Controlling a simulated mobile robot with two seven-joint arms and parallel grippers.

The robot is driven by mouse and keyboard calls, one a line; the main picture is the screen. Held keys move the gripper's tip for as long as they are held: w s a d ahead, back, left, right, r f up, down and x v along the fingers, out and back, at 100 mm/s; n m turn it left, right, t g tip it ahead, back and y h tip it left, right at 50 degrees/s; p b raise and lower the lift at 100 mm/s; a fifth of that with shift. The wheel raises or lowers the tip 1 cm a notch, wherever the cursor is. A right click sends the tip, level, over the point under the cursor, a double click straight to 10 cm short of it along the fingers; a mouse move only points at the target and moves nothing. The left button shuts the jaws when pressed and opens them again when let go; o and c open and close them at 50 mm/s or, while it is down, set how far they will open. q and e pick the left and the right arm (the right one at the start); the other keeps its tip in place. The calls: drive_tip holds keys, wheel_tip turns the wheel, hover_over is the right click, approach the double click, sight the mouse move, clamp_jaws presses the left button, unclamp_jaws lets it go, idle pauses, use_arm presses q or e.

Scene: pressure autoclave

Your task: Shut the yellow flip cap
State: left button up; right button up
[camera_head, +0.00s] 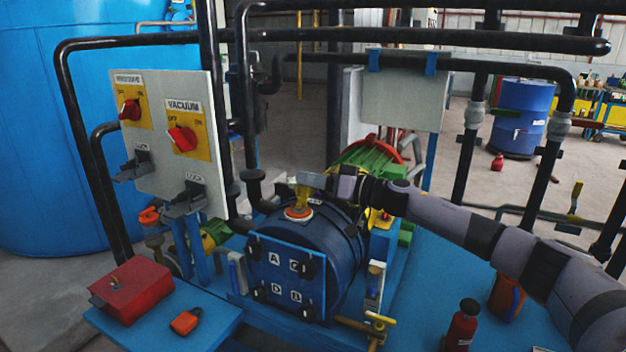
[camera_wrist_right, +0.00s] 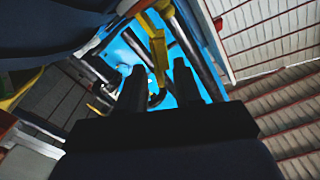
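The yellow flip cap (camera_head: 302,196) stands raised above an orange-red ring (camera_head: 298,213) on top of the dark blue vessel. My right gripper (camera_head: 328,184) is at the right of the cap, close to its upper part. In the right wrist view the fingers (camera_wrist_right: 159,78) are apart, with a yellow bar (camera_wrist_right: 157,50), seemingly part of the cap, showing between them. Gaps show beside the bar, and I cannot tell whether a finger touches it. My left gripper is not in view.
The vessel's front plate (camera_head: 287,277) has several black clamps. A grey switch panel (camera_head: 150,165) stands at the left. Black pipes (camera_head: 420,40) cross above the vessel. A red box (camera_head: 131,291) and a dark red bottle (camera_head: 462,328) are on the blue surfaces in front.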

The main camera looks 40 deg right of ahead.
clamp_jaws()
